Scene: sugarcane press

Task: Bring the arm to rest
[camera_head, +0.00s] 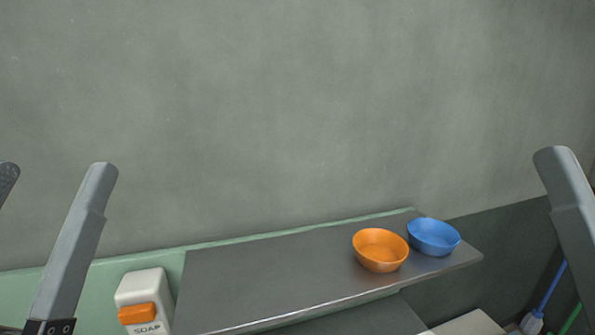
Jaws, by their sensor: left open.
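My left gripper (55,172) is at the left edge of the head view, its grey fingers pointing up and wide apart. It is open, with nothing between the fingers, and one finger is cut off by the picture edge. My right gripper (562,165) shows at the right edge as one grey finger. The rest of it is mostly out of frame, so its opening cannot be told. Neither gripper touches anything that I can see.
A grey metal shelf (270,270) on the wall carries an orange bowl (380,250) and a blue bowl (433,237) at its right end. A soap dispenser (145,298) hangs left of it. A blue-handled brush (535,318) is at the lower right. The upper wall is bare.

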